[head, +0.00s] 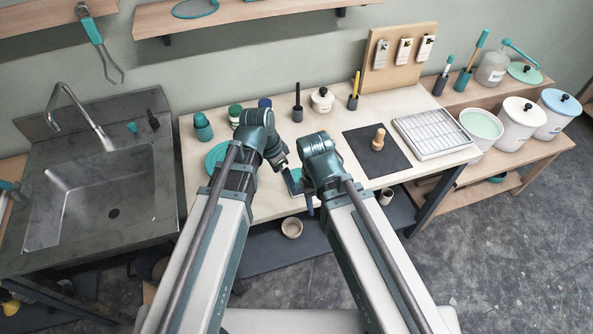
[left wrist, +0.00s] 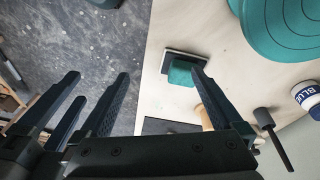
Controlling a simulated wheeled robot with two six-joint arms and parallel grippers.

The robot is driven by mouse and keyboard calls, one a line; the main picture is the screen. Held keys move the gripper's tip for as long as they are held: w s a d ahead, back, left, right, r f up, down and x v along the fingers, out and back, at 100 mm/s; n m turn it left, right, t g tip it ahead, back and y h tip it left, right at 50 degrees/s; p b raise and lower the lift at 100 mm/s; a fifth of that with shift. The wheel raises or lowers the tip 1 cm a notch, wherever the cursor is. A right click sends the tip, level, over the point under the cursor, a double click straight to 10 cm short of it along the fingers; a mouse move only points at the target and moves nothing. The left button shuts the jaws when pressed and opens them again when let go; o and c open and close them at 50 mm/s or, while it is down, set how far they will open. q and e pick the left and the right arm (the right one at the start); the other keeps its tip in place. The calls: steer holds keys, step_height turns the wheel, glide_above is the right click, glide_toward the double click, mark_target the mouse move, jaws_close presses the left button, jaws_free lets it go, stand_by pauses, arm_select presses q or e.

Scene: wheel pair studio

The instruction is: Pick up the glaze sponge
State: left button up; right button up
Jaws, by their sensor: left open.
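The glaze sponge looks like a small teal block (head: 294,184) on a dark, pale-edged base near the table's front edge. It also shows in the left wrist view (left wrist: 182,73). My left gripper (head: 285,168) is open just above and behind it, with nothing held. In the left wrist view, one dark finger of the left gripper (left wrist: 160,73) reaches to the sponge's right side; I cannot tell if they touch. My right gripper (head: 311,204) is mostly hidden by its own wrist, close to the right of the sponge.
A teal disc (head: 216,158) lies left of the arms. Glaze jars (head: 235,112), a lidded white pot (head: 322,99) and upright tools (head: 297,105) stand behind. A dark mat (head: 365,147) with a wooden knob and a metal rack (head: 432,134) lie to the right.

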arm_select(q)
steer(key=w+r+m+h+p, duration=0.1)
steer(key=w+r+m+h, duration=0.15)
steer(key=w, duration=0.25)
steer(key=b, duration=0.8)
glide_toward(297, 175)
steer(key=shift+m+t+y, duration=0.35)
steer(key=shift+m+t, duration=0.05)
steer(key=shift+m, duration=0.05)
steer(key=d+f, duration=0.2)
steer(key=f, duration=0.1)
steer(key=d+f, duration=0.1)
steer(key=shift+s+f, duration=0.1)
steer(key=shift+f, duration=0.15)
steer(key=shift+r, duration=0.1)
steer(key=b+x, duration=0.5)
steer(key=shift+a+f, duration=0.3)
steer(key=shift+r, duration=0.1)
steer(key=shift+c, duration=0.2)
steer(key=c, duration=1.2)
